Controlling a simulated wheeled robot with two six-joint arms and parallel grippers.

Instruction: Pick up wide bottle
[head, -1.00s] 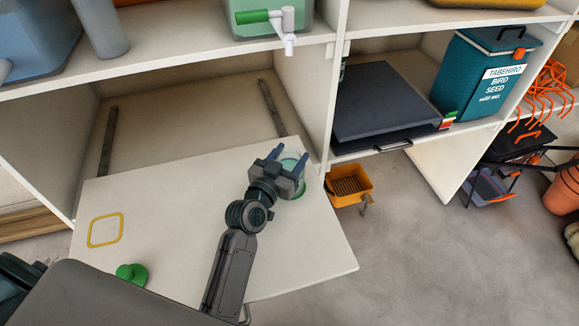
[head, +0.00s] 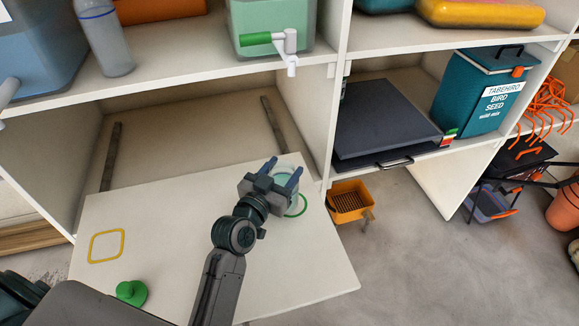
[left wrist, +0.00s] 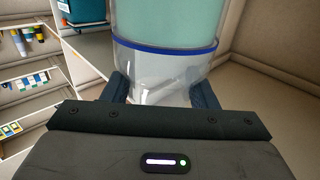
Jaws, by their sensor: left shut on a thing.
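The wide bottle is clear with a blue band and pale teal contents, and it fills the upper middle of the left wrist view (left wrist: 166,62). My left gripper (head: 283,172) is shut around its clear lower part, one dark finger on each side. In the head view the bottle (head: 286,190) is partly hidden by the gripper. It appears held a little above the white board (head: 190,230), beside a green ring (head: 304,206) marked there. My right gripper is not in view.
The board also bears a yellow square outline (head: 107,230) and a green knob-like object (head: 131,292). Shelf walls stand close behind and to the right. A green tank with a tap (head: 284,42) is on the shelf above. An orange basket (head: 350,203) sits on the floor at right.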

